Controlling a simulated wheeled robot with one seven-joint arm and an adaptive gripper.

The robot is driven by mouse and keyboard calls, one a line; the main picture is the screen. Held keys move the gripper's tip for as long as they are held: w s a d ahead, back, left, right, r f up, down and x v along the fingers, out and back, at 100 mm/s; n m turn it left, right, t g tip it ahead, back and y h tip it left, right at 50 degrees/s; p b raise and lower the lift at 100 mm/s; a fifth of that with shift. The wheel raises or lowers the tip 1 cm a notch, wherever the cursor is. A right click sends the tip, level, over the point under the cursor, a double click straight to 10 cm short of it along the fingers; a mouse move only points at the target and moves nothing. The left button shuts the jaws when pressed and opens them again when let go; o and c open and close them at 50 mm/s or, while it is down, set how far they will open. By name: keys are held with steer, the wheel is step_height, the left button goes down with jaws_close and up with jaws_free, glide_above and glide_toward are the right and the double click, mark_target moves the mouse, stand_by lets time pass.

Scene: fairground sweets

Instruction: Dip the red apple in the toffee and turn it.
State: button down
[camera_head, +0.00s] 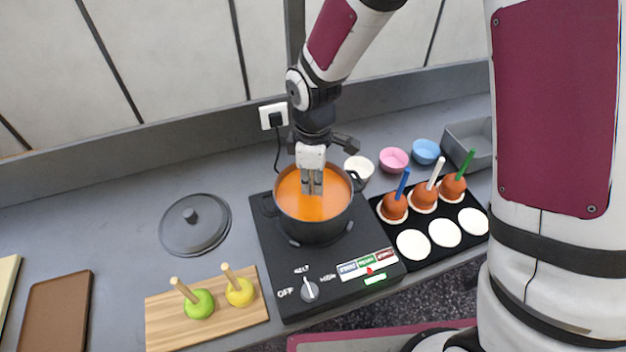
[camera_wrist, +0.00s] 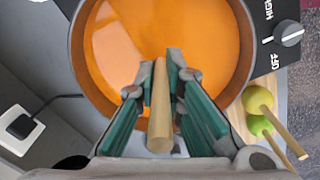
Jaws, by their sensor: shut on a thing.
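The pot (camera_head: 310,233) of orange toffee (camera_head: 290,200) stands on the black cooker (camera_head: 270,255). My gripper (camera_head: 313,188) points down into the pot, its fingertips close to the toffee surface. In the wrist view my gripper (camera_wrist: 164,72) is shut on a wooden stick (camera_wrist: 160,115), one finger on each side. The stick runs down to the toffee, which also fills the pot in the wrist view (camera_wrist: 215,50). The red apple itself is not visible; any apple on the stick's lower end is hidden by the toffee and the fingers.
A board (camera_head: 165,320) holds a green apple (camera_head: 199,304) and a yellow apple (camera_head: 239,292) on sticks. A lid (camera_head: 195,225) lies left of the cooker. Right, a black tray (camera_head: 408,222) holds three coated apples and three white discs. Small bowls (camera_head: 394,160) stand behind it.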

steer(key=n, duration=0.3)
steer(key=shift+n, duration=0.3)
steer(key=n, duration=0.3)
steer(key=shift+n, duration=0.4)
steer(key=m+p, duration=0.1)
steer(key=m, duration=0.4)
steer(key=shift+m, duration=0.4)
steer(key=m+p, duration=0.1)
steer(key=m, duration=0.4)
steer(key=shift+s, duration=0.1)
steer(key=m+p, duration=0.1)
steer(key=m, duration=0.4)
steer(key=shift+m, duration=0.4)
steer(key=m+p, duration=0.1)
steer(key=m, duration=0.4)
steer(key=shift+s+p, duration=0.1)
steer(key=shift+p, duration=0.3)
steer(key=shift+m, duration=0.6)
steer(key=n, duration=0.5)
steer(key=shift+w+b, duration=0.2)
steer(key=shift+b, duration=0.1)
steer(key=n, duration=0.6)
steer(key=shift+b, duration=0.4)
steer(key=shift+r+p, duration=0.8)
steer(key=shift+r, duration=3.5)
